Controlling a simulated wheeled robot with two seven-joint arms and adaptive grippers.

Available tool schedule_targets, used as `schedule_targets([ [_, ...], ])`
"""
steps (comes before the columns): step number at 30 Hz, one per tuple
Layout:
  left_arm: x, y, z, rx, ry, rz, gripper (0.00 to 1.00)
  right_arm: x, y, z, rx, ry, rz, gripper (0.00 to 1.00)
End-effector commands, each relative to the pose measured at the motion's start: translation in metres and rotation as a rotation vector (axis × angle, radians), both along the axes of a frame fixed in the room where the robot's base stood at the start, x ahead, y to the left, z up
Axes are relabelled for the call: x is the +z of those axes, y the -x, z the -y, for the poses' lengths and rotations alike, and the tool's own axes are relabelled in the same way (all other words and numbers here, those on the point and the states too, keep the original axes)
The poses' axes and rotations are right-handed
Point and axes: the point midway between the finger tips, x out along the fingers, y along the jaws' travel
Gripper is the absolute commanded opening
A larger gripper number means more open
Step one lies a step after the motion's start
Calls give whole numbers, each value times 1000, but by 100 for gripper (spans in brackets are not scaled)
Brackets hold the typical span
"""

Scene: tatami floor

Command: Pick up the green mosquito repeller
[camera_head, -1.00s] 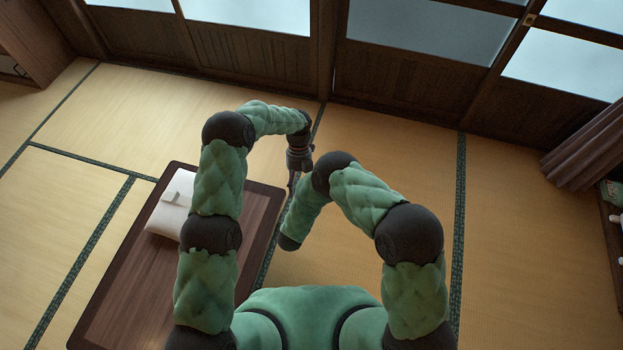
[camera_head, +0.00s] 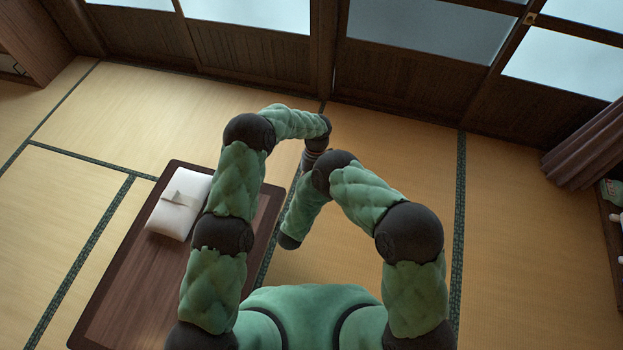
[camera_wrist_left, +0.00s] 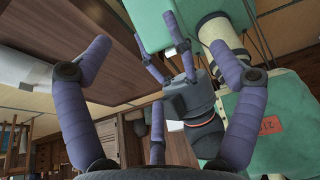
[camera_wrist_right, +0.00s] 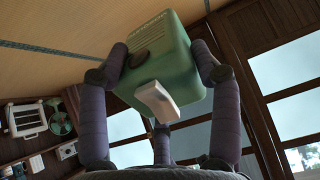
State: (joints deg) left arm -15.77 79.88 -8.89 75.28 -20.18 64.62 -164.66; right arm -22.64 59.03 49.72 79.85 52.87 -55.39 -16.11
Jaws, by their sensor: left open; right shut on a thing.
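In the left wrist view, a green block between the right gripper's fingers looks like the same repeller (camera_wrist_left: 160,18). My left gripper (camera_wrist_left: 162,52) is open, and its spread fingers face my right gripper with nothing between them touching. In the head view, both grippers and the repeller are hidden by my arms.
Shelves with small items (camera_head: 612,205) stand at the right edge, beside a brown curtain (camera_head: 590,150). Tatami floor (camera_head: 390,125) is clear ahead and right.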

Motion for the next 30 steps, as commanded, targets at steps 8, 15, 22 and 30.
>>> schedule_targets([
  [8, -45, 18, -6, 1, -1, -3, 92, 0, 0, 0, 0, 0, 1, 25],
  [15, -72, 29, -9, 0, 0, -1, 92, 0, 0, 0, 0, 0, 1, 25],
  [22, -81, 32, -10, 0, 0, 1, 92, 0, 0, 0, 0, 0, 1, 25],
  [30, -81, 32, -10, 0, 0, 1, 89, 0, 0, 0, 0, 0, 1, 25],
])
